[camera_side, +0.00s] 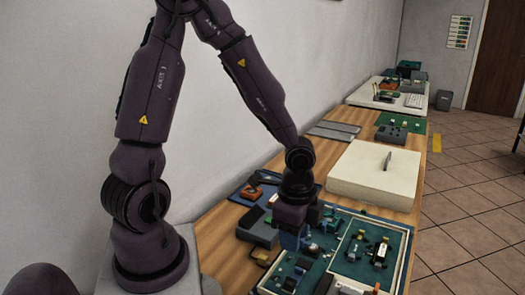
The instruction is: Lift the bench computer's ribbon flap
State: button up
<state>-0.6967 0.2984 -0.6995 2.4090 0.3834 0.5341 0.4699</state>
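A dark tray with a pale rim (409,240) lies at the near end of the wooden bench and holds green boards with several small dark and pale parts. My gripper (291,240) points down over the left part of this tray, close to the boards. Its fingertips are dark and small, and I cannot tell whether they are apart or touch anything. A green board (358,268) fills the right part of the tray. I cannot single out the bench computer's ribbon flap; it may be hidden by my gripper or too small to see.
A dark grey box (257,229) sits left of my gripper. An orange-brown part (251,193) lies on a blue mat behind it. A thick cream block (368,182) with a thin dark tool (387,161) on top stands behind the tray. Grey plates (333,131) lie farther back.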

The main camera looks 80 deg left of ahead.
jog(key=s+r+n+t, duration=0.2)
jog(key=s+r+n, duration=0.1)
jog(key=r, duration=0.6)
jog(key=s+r+n+t, duration=0.2)
jog(key=r+n, duration=0.4)
jog(key=r, duration=0.3)
jog(key=shift+s+r+n+t, duration=0.15)
jog(key=shift+s+n+t, duration=0.2)
jog(key=shift+s, duration=0.3)
jog(key=shift+y, duration=0.3)
